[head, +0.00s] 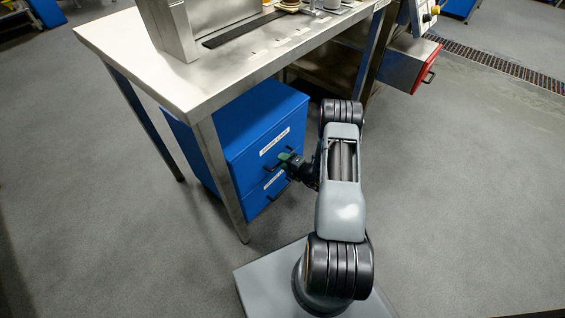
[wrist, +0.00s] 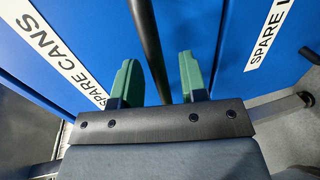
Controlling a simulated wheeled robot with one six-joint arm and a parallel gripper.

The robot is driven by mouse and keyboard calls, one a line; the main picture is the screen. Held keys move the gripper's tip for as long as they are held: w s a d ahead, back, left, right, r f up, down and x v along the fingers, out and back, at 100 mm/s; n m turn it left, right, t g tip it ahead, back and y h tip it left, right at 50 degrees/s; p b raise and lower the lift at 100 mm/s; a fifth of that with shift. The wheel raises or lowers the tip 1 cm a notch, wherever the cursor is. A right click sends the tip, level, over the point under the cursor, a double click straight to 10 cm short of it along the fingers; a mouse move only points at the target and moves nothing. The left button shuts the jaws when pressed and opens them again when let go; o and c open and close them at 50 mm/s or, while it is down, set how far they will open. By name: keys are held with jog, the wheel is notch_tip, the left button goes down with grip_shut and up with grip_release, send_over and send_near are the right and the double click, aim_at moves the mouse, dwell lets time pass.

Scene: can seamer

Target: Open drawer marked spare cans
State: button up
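A blue cabinet (head: 225,133) with two drawers stands under the steel table. The upper drawer has a white label (head: 274,141). In the wrist view, the label on the left panel reads SPARE CANS (wrist: 62,52). Both drawers look shut. My gripper (head: 286,160) is at the upper drawer's front. In the wrist view its two green fingers (wrist: 158,80) are apart, with the dark bar handle (wrist: 149,45) running between them. A gap shows on each side of the handle, so they do not appear to grip it.
The lower drawer's label, partly cut off, reads SPARE L (wrist: 268,36). The steel table (head: 130,62) overhangs the cabinet, and its front leg (head: 222,180) stands close to the drawer fronts. A red-fronted box (head: 425,70) hangs at the right. The floor right of my arm is clear.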

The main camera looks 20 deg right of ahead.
jog(key=shift+w+a, duration=0.2)
jog(key=shift+w, duration=0.2)
jog(key=shift+c, duration=0.4)
grip_shut()
